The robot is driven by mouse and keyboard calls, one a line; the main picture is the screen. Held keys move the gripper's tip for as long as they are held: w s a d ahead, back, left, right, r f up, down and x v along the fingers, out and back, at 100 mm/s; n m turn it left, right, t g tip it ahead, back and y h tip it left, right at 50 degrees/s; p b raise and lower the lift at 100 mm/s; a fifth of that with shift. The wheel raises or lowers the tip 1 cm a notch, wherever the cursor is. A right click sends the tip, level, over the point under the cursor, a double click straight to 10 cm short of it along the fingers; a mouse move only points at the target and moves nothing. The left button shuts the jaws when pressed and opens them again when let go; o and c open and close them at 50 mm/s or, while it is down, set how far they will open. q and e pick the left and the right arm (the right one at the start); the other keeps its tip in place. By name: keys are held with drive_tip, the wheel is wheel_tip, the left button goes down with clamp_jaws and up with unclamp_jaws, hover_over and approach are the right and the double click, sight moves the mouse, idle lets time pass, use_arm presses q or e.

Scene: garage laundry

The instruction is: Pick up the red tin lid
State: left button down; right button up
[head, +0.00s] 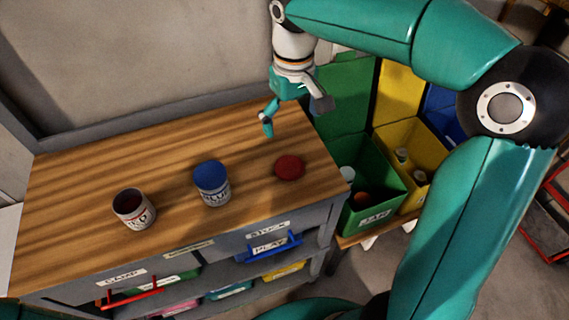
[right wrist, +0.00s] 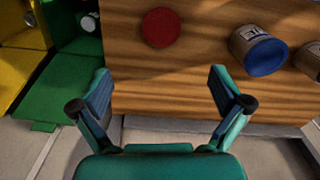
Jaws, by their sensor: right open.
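The red tin lid (head: 289,167) lies flat on the wooden worktop near its right end. It also shows in the right wrist view (right wrist: 160,27), above the gap between my fingers. My right gripper (head: 292,117) is above the back right of the worktop, apart from the lid and farther back than it. Its two fingers show spread and empty in the right wrist view (right wrist: 158,97). My left gripper is not in view.
A tin with a blue lid (head: 211,183) stands left of the red lid. An open tin (head: 134,208) stands farther left. A green bin (head: 377,207) and a yellow bin (head: 424,155) stand right of the worktop (head: 80,190). A wall runs behind it.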

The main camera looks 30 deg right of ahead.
hover_over(290, 168)
drive_tip(key=f, duration=0.9)
drive_tip(key=shift+w+d+f, duration=0.1)
drive_tip(key=shift+w+f, duration=0.15)
drive_tip(key=shift+f, duration=0.1)
drive_tip(key=shift+s+f, duration=0.2)
drive_tip(key=shift+f, duration=2.4)
drive_tip(key=c, duration=0.8)
